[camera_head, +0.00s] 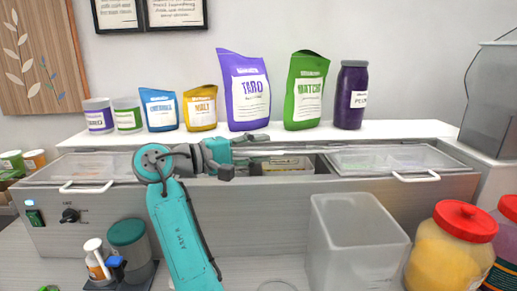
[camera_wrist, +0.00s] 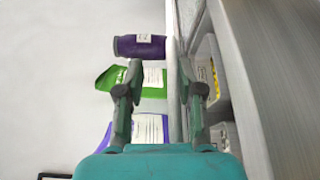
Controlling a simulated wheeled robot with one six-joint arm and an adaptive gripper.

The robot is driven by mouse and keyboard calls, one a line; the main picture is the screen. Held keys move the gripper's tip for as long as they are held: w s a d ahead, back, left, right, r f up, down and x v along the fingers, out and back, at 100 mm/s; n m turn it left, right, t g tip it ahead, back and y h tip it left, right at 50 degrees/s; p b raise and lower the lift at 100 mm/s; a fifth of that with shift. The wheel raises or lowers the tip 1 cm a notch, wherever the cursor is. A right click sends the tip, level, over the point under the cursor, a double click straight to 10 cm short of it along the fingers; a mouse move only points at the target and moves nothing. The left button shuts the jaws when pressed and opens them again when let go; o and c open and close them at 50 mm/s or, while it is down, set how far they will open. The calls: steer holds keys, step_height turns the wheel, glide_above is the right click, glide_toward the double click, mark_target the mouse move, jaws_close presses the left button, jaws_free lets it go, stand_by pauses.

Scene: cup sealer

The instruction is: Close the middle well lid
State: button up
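The middle well (camera_head: 288,164) of the counter unit is uncovered, with labelled contents inside; its opening also shows in the wrist view (camera_wrist: 207,62). A thin pale strip (camera_head: 305,150) runs along the well's back edge. It may be the middle lid seen nearly edge-on, but I cannot tell for sure. My gripper (camera_head: 259,153) is at the left part of the middle well, pointing right. Its two fingers (camera_wrist: 162,90) are apart in the wrist view, with the shelf edge and well beyond them. Nothing is clearly held between them.
The left lid (camera_head: 95,167) and right lid (camera_head: 385,159) lie flat, with front handles. Pouches and jars, including a taro pouch (camera_head: 247,92), line the white shelf (camera_head: 400,130) behind. A clear bin (camera_head: 355,240) and a red-lidded jar (camera_head: 450,250) stand in front at right.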

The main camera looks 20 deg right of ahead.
steer(key=s+a, duration=0.1)
steer(key=a, duration=1.1)
steer(key=shift+s+r, duration=0.2)
